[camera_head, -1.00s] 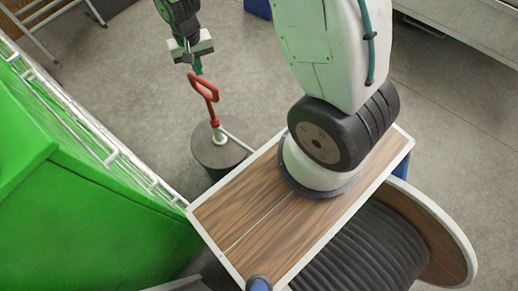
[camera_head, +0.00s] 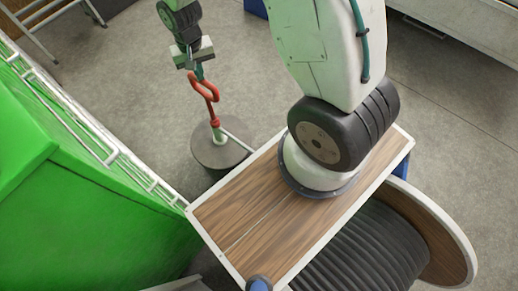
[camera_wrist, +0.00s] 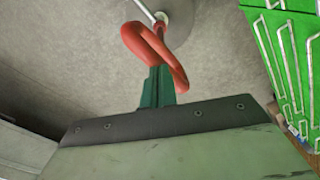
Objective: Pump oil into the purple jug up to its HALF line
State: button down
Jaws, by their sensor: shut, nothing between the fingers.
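A pale spout pipe sticks out at the stem's right. My gripper (camera_head: 199,74) is shut, with its green fingertips at the upper end of the red loop. In the wrist view my gripper (camera_wrist: 157,88) points at the red handle (camera_wrist: 155,52), which curves around the fingertips' far end. Whether they touch cannot be told. No purple jug is visible in either current view.
A green bin-like body (camera_head: 75,210) with white rails stands close left of the drum. My wood-topped base is at its right. Grey floor (camera_head: 120,85) is open behind the drum. A metal frame (camera_head: 45,20) stands at the far left.

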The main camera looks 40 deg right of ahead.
jog(key=shift+f, duration=4.5)
jog(key=shift+r, duration=5.65)
jog(key=shift+f, duration=1.7)
jog(key=shift+r, duration=1.7)
notch_tip(320, 180, up, 5)
send_over(206, 93)
jog(key=shift+a, duration=0.1)
